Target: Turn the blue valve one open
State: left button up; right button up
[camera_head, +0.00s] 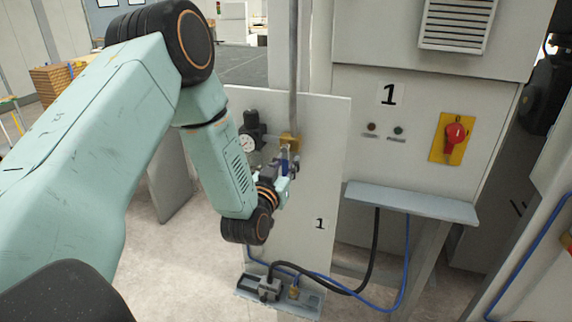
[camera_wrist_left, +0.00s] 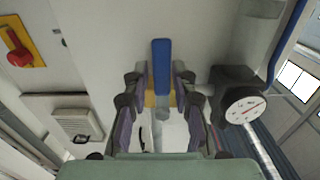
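The blue valve handle (camera_head: 285,160) is on the white panel marked 1, just below a brass fitting (camera_head: 290,140) on a vertical grey pipe. My left gripper (camera_head: 283,172) is at the handle and partly hides it in the head view. In the left wrist view the blue handle (camera_wrist_left: 161,65) stands upright between the two fingers of my left gripper (camera_wrist_left: 161,78). The fingers are apart, with a gap visible on each side of the handle. The handle's lower end is near a yellow fitting (camera_wrist_left: 150,98). My right gripper is in neither view.
A pressure gauge (camera_head: 247,143) with a black regulator sits left of the valve, close to my left arm. A grey cabinet right of the panel carries a red rotary switch (camera_head: 455,134) and a ledge (camera_head: 412,201). Black and blue hoses (camera_head: 375,250) hang below.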

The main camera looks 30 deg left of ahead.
pick_arm(q)
jog(key=shift+a, duration=0.15)
grip_shut()
jog(key=shift+w+f, duration=0.1)
dwell(0.3)
